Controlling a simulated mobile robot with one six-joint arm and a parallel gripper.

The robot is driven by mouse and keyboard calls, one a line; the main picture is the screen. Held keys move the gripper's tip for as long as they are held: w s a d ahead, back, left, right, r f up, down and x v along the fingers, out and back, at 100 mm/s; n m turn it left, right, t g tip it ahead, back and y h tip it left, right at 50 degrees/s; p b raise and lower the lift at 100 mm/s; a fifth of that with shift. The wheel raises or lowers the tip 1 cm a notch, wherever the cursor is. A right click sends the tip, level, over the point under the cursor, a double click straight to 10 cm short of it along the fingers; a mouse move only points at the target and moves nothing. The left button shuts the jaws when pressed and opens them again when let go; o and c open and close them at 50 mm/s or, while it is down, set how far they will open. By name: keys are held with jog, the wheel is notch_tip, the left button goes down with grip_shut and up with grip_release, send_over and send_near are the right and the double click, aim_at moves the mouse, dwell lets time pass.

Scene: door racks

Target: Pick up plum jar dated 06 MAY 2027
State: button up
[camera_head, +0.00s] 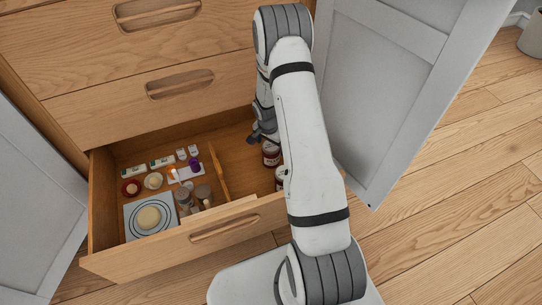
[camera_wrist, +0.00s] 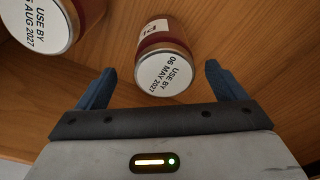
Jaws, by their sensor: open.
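The jar dated 06 MAY 2027 (camera_wrist: 165,68) shows in the wrist view, with a white date label on its lid and dark red contents. Its side label is partly visible, with only the first letters showing. My gripper (camera_wrist: 160,70) is open, its two blue fingers on either side of this jar's lid end, with gaps on both sides. In the head view my gripper (camera_head: 257,137) is low in the open drawer, mostly hidden by my arm. Two dark red jars, an upper one (camera_head: 271,154) and a lower one (camera_head: 280,174), stand beside my arm; I cannot tell which is which.
A second jar (camera_wrist: 42,22), dated in AUG 2027, is at the upper left of the wrist view. The drawer front (camera_head: 190,240) and right cabinet door (camera_head: 385,90) bound the space.

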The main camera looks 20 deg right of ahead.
aim_at(271, 145)
jog(key=f, duration=0.1)
jog(key=f+b, duration=0.1)
jog(key=f, duration=0.1)
jog(key=w+f, duration=0.1)
jog(key=shift+d+f+b, duration=0.2)
jog(key=shift+d+b, duration=0.15)
jog(key=shift+b, duration=0.05)
jog(key=shift+r, duration=0.1)
jog(key=c, duration=1.4)
jog(key=shift+r, duration=0.1)
